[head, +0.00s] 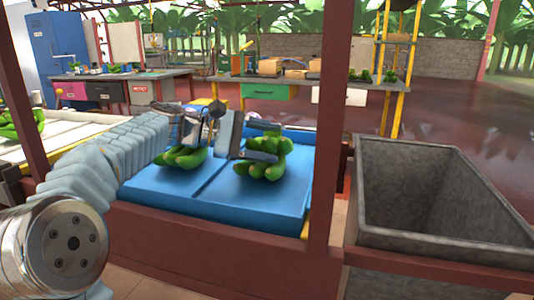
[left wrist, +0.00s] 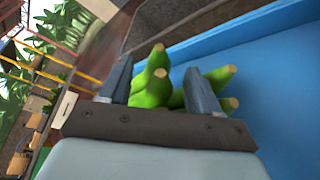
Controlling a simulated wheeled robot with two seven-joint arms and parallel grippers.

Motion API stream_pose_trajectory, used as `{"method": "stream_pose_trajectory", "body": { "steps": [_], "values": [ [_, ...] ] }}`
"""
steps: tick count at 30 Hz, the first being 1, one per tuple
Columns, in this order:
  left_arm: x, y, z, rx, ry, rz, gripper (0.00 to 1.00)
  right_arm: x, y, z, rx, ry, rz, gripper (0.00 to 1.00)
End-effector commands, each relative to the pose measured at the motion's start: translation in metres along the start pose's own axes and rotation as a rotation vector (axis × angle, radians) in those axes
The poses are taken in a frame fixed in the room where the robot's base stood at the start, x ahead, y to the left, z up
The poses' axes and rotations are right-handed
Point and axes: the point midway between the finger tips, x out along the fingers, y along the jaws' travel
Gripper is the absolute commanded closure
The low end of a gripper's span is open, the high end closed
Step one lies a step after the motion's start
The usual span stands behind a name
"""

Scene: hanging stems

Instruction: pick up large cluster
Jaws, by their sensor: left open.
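The large cluster of green bananas (head: 262,170) lies on the blue padded surface (head: 225,205), right of a smaller green cluster (head: 185,158). My left gripper (head: 268,141) is at the large cluster, with its fingers over the upper part of it. In the left wrist view my left gripper (left wrist: 160,78) is open, and part of the large cluster (left wrist: 150,88) shows between the fingers. More bananas show behind and beyond the right finger. I cannot tell whether the fingers touch the fruit. My right gripper is not in view.
A grey open bin (head: 440,235) stands right of the blue surface. A dark red post (head: 327,130) rises between them, and a red rail runs along the front. Worktables (head: 310,83) stand farther back. The blue surface in front of the clusters is clear.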

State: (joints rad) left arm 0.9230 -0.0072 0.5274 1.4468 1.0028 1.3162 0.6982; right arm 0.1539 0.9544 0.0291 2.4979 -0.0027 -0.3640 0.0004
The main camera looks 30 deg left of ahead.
Motion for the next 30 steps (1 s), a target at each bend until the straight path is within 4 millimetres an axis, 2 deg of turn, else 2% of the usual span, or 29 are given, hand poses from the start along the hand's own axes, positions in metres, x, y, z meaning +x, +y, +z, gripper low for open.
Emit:
{"method": "stream_pose_trajectory", "body": {
  "steps": [1,2,12,30],
  "values": [
    [-0.0001,0.0000,0.0000,0.000,0.000,0.000,0.42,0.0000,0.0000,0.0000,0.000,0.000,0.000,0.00],
    [-0.0002,0.0000,0.0000,0.000,0.000,0.000,0.46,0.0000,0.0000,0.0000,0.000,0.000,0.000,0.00],
    [-0.0004,-0.0001,-0.0001,0.000,0.000,0.000,0.98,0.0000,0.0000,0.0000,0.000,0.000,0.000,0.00],
    [-0.0004,-0.0007,-0.0006,-0.001,0.000,-0.002,1.00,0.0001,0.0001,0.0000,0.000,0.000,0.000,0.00]
  ]
}}
